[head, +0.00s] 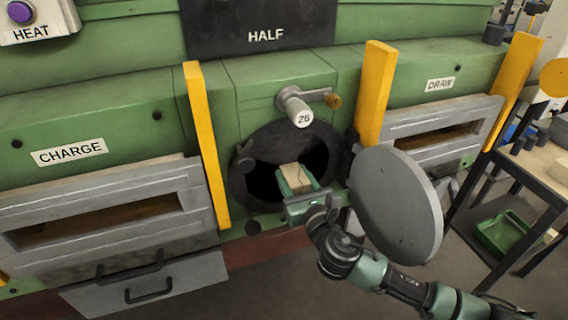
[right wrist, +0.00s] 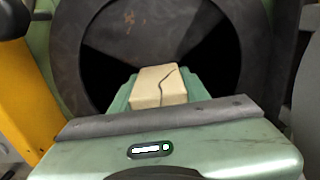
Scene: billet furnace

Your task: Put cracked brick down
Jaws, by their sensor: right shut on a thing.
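The cracked brick (head: 297,177) is pale tan and sits between the fingers of my right gripper (head: 298,182), which is shut on it. In the right wrist view the brick (right wrist: 158,86) shows a dark crack line on its top face. The gripper and brick are in front of the round dark opening (head: 262,168) of the green furnace. I cannot tell how far the brick's far end reaches into it. My left gripper is not in view.
The round grey door (head: 396,205) stands swung open right of the opening. Yellow posts (head: 207,145) flank it, with CHARGE and DRAW slots beyond.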

